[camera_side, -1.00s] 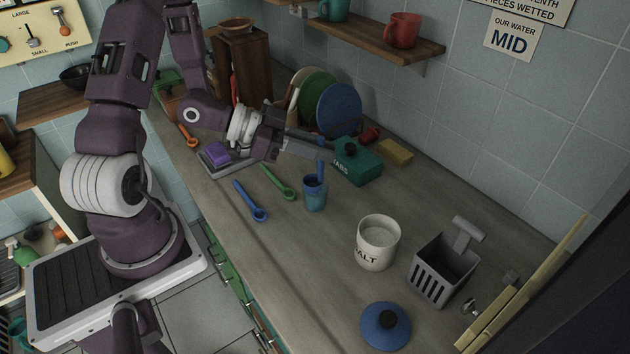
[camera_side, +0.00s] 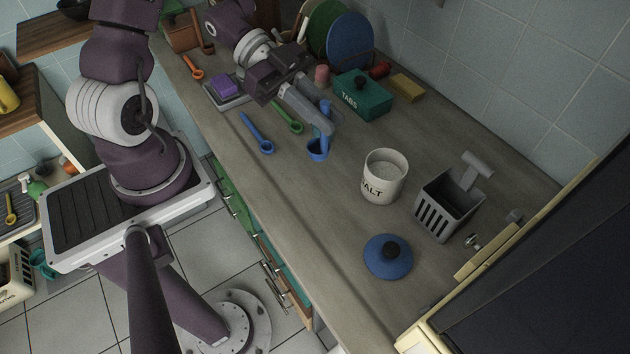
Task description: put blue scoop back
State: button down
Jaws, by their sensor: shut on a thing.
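My gripper (camera_side: 325,122) is shut on the handle of a blue scoop (camera_side: 318,152). The scoop hangs cup-down below the fingers, over the middle of the counter. I cannot tell whether its cup touches the counter. A second blue item, a long-handled spoon-like scoop (camera_side: 257,134), lies flat to the left of it. A white salt tub (camera_side: 381,190) stands open and full of white salt to the right of my gripper. Its likely lid, a blue disc with a dark knob (camera_side: 386,262), lies on the counter in front.
A green scoop (camera_side: 289,118) lies just left of my gripper, an orange one (camera_side: 194,67) farther back. A teal TABS box (camera_side: 361,97) and yellow sponge (camera_side: 407,88) stand behind. A grey slotted caddy (camera_side: 444,212) stands right of the tub. The counter's front strip is clear.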

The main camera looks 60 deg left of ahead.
aim_at(319, 159)
jog(key=shift+m+g, duration=0.5)
jog(key=shift+g, duration=0.1)
jog(key=f, duration=0.6)
jog(key=s+f, duration=0.1)
jog(key=f, duration=0.3)
jog(key=shift+s+d, duration=0.1)
jog(key=shift+d, duration=0.1)
jog(key=shift+f, duration=0.2)
jog(key=c, duration=1.4)
grip_release()
